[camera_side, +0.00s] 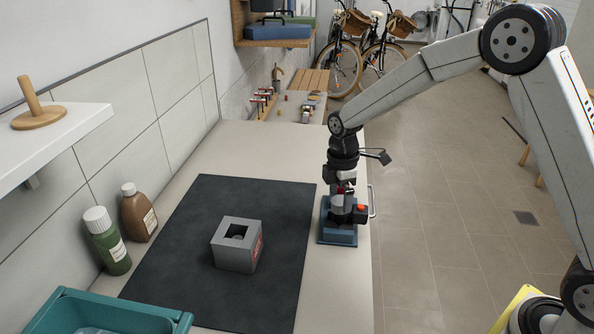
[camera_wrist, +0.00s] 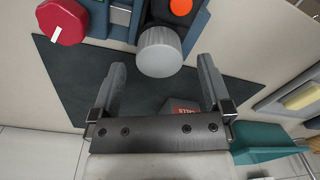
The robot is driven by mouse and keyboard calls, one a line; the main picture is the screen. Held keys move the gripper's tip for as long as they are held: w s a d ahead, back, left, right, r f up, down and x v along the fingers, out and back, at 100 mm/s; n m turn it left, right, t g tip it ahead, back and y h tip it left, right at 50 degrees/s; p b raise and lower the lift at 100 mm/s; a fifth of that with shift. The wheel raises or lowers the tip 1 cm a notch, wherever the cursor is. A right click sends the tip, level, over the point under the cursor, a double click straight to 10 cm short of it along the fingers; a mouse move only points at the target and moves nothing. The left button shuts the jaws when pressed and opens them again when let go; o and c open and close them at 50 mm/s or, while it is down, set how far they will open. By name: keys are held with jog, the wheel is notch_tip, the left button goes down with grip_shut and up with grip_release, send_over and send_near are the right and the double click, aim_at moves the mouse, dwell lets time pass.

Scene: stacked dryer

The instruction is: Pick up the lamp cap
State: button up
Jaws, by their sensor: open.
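The lamp cap appears to be a grey ribbed cylinder (camera_wrist: 160,52), seen in the wrist view at the edge of a blue device (camera_wrist: 200,28). My gripper (camera_wrist: 161,66) is open, with its two fingers apart and the cap showing between and just beyond the fingertips. I cannot tell the height gap, and no contact shows. In the side view my gripper (camera_side: 343,182) is low over the blue device (camera_side: 337,236) at the right edge of the counter, and hides part of it.
The device has a red knob (camera_wrist: 62,22) and an orange button (camera_wrist: 181,6). A grey box (camera_side: 234,257) with a square opening stands on the dark mat (camera_side: 190,215). Two bottles (camera_side: 108,243) stand by the wall. A teal bin (camera_side: 100,308) is at front left.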

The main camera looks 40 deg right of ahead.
jog(key=shift+f, duration=1.05)
jog(key=shift+c, duration=0.2)
grip_shut()
jog(key=shift+r, duration=0.1)
